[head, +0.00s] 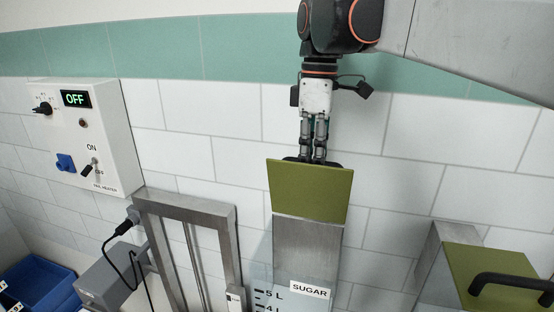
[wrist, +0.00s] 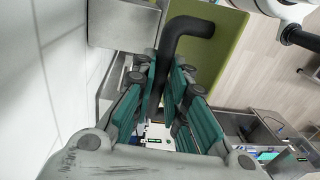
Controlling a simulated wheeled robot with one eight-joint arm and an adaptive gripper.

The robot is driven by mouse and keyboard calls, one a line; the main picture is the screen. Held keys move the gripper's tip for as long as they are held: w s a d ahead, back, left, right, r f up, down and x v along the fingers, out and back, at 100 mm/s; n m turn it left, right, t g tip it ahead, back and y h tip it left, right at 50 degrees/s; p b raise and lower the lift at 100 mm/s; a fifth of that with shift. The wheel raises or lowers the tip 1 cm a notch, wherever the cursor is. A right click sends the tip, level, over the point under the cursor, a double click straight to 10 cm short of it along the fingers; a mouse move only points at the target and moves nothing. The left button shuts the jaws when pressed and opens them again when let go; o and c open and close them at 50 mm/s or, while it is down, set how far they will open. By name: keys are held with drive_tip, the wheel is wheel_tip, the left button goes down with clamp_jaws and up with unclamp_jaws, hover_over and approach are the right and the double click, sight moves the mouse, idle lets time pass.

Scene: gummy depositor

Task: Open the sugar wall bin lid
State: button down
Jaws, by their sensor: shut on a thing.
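The sugar wall bin (head: 306,250) stands against the tiled wall in the head view, with a SUGAR label and litre marks on its front. Its olive-green lid (head: 310,192) is tilted up steeply, with a plain face towards the head camera. My gripper (head: 312,158) reaches down from above, behind the lid's top edge. The wrist view shows my gripper (wrist: 165,88) shut on the black lid handle (wrist: 184,30), which passes between the teal-padded fingers. The green lid (wrist: 232,45) lies beyond the handle there. The head view hides most of the handle.
A second bin with a green lid (head: 490,272) and black handle is at the right. A steel frame (head: 187,207) stands left of the sugar bin. A wall control box (head: 84,138) reads OFF. Blue bins (head: 40,283) are at lower left.

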drive_tip(key=shift+w+d+f+g, duration=0.1)
drive_tip(key=shift+w+d+g, duration=0.05)
drive_tip(key=shift+w+g, duration=0.15)
drive_tip(key=shift+w+d+f+g, duration=0.1)
drive_tip(key=shift+w+g, duration=0.1)
drive_tip(key=shift+w, duration=0.15)
drive_tip(key=c, duration=1.6)
unclamp_jaws()
drive_tip(key=shift+r, duration=0.1)
drive_tip(key=r, duration=0.4)
drive_tip(key=w+r, duration=0.1)
drive_tip(key=r, duration=0.2)
drive_tip(key=w+r, duration=0.1)
drive_tip(key=r, duration=0.3)
drive_tip(key=shift+d+r, duration=0.35)
drive_tip(key=shift+f, duration=0.1)
